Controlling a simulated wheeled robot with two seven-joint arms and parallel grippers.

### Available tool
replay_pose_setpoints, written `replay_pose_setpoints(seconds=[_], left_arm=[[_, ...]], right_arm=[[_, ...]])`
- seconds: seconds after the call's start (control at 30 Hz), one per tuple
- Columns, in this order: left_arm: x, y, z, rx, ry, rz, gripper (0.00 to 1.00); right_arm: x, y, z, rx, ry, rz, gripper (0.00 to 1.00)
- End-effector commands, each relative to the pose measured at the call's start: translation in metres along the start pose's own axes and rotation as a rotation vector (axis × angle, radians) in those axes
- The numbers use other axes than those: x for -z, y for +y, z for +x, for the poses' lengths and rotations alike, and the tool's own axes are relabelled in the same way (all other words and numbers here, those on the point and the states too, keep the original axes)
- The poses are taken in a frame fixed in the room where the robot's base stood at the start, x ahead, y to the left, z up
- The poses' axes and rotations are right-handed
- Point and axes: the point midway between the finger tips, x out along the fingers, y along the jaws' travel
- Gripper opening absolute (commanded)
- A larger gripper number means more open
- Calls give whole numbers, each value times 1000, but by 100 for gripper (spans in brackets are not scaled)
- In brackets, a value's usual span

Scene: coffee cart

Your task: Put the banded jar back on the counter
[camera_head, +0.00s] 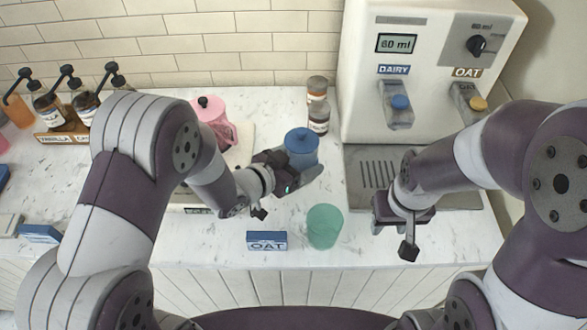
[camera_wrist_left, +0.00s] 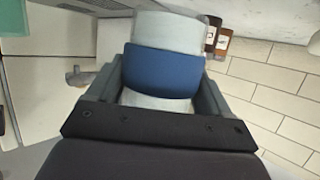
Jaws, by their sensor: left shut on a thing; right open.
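The banded jar (camera_wrist_left: 165,72) is pale grey with a wide blue band in the left wrist view. It sits between the two fingers of my left gripper (camera_wrist_left: 160,95), which is shut on it. In the head view the jar (camera_head: 301,147) shows blue from above, at the tip of my left gripper (camera_head: 292,172), over the middle of the counter. Its underside is hidden, so I cannot tell how high it is. My right gripper (camera_head: 404,228) is open and empty in front of the drink machine. The white marble counter (camera_head: 270,215) runs below both arms.
A green cup (camera_head: 324,227) and a blue OAT box (camera_head: 267,241) stand near the front edge. A pink pitcher (camera_head: 212,122) is behind my left arm. Two small brown bottles (camera_head: 318,118) stand behind the jar. The drink machine (camera_head: 430,75) fills the back right; pump bottles (camera_head: 83,108) stand left.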

Motion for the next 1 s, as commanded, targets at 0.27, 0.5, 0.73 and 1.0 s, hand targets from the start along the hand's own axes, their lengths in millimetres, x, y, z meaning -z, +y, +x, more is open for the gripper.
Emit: replay_pose_setpoints(seconds=[0.27, 0.5, 0.73, 1.0], left_arm=[[-32, -12, 5, -2, 0, -1, 2], [-43, -12, 9, 0, 5, 2, 2], [-47, -12, 11, 0, 4, 2, 2], [-47, -12, 10, -1, 1, 1, 100]], right_arm=[[0, 0, -4, 0, 0, 0, 43], [1, 0, -6, 0, 0, 0, 43], [0, 0, -2, 0, 0, 0, 43], [0, 0, -3, 0, 0, 0, 43]])
